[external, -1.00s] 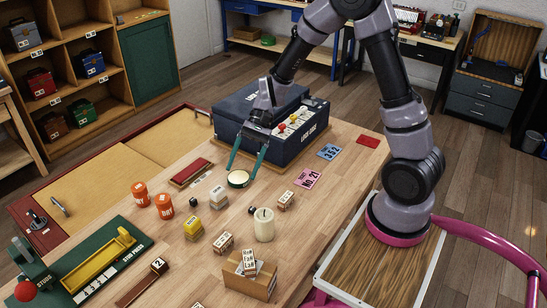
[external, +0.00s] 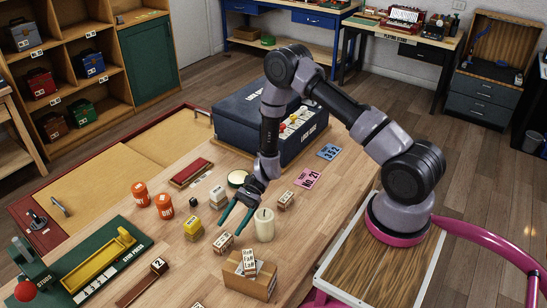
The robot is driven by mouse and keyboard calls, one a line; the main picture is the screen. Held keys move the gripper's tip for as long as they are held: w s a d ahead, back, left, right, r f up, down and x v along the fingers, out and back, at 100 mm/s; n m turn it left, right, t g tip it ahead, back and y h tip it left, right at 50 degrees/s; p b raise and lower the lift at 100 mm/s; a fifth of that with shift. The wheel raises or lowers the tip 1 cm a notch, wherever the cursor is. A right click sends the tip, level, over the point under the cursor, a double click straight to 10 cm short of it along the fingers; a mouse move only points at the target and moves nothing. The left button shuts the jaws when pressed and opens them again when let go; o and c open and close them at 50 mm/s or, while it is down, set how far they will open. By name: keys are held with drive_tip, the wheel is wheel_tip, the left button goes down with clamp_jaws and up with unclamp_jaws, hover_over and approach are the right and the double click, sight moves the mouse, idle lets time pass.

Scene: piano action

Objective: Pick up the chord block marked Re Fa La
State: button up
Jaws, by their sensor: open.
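A light block with stacked dark lettering (external: 249,262) stands upright on top of the cardboard box (external: 262,284) at the table's front. Its lettering looks like Re Fa La, but it is small. My gripper (external: 231,230) is open and empty, with teal fingers pointing down. It is above the table, behind the box and left of the cream cylinder (external: 264,226). Other lettered wooden blocks lie nearby, one just in front of my fingers (external: 223,243) and one right of the cylinder (external: 286,200). Their lettering is too small to read surely.
A large dark blue case (external: 240,118) stands at the back. A green tray stand (external: 75,275) fills the front left.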

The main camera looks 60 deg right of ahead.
sight(216, 251)
drive_tip(key=shift+f, duration=0.85)
drive_tip(key=shift+x, duration=3.7)
clamp_jaws()
